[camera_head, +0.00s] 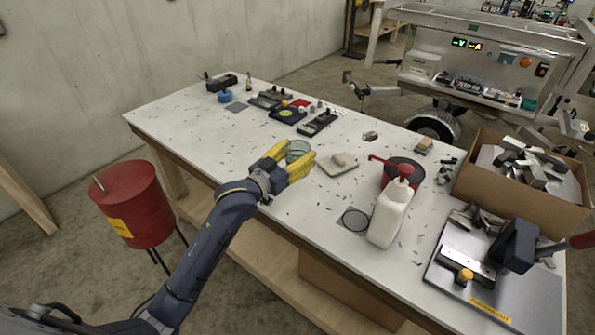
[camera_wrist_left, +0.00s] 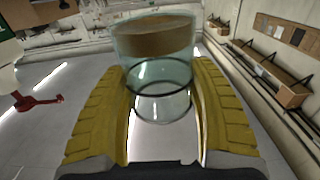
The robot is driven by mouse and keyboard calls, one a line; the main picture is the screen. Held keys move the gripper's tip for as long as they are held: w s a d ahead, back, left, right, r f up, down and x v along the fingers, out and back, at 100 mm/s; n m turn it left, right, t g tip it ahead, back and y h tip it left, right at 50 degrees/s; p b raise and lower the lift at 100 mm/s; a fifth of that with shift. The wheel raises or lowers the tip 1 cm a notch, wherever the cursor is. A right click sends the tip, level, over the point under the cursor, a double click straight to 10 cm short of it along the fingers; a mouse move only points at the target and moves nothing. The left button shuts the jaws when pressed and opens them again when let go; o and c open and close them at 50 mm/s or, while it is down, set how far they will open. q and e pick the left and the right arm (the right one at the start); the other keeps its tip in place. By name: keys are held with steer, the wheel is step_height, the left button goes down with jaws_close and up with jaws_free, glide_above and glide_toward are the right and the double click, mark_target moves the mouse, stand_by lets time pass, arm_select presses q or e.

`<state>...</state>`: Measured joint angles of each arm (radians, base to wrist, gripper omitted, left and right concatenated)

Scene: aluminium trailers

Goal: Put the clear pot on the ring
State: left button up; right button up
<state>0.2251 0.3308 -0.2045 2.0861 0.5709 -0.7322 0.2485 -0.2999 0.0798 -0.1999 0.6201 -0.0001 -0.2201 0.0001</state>
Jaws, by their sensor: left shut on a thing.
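My left gripper (camera_head: 288,163) has yellow fingers and is shut on the clear pot (camera_head: 297,148), a small see-through glass. In the left wrist view the clear pot (camera_wrist_left: 155,75) sits between the two yellow fingers (camera_wrist_left: 163,110) and shows a dark band around it and a brown area near one end. My right gripper is not in view.
A white pump bottle (camera_head: 388,212) with a red top stands close to the ring. A dish (camera_head: 338,165) lies right of the gripper. A cardboard box (camera_head: 470,185) of metal pieces is at the right. Metal shavings litter the table (camera_head: 190,125). A red bin (camera_head: 130,200) stands off the left edge.

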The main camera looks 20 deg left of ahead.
arm_select(q)
step_height(320, 180, up, 6)
steer(key=shift+r, duration=0.15)
steer(key=r, duration=0.1)
steer(key=a+r+y, duration=0.1)
steer(key=r, duration=0.1)
steer(key=shift+s+a+n, duration=0.1)
steer(key=shift+n, duration=0.3)
steer(key=shift+s+a+f+n+t+y, duration=0.1)
steer(key=shift+s+f+n+t+y, duration=0.15)
steer(key=shift+s+y, duration=0.25)
steer(key=shift+s+a+f+n+t+y, duration=0.15)
steer(key=shift+s+f+n+y, duration=0.15)
steer(key=shift+s+y, duration=0.2)
steer(key=s+f+n+y, duration=0.2)
steer(key=s+f+y, duration=0.1)
steer(key=s+f, duration=1.1)
steer(key=shift+s+f, duration=0.15)
steer(key=shift+s, duration=1.85)
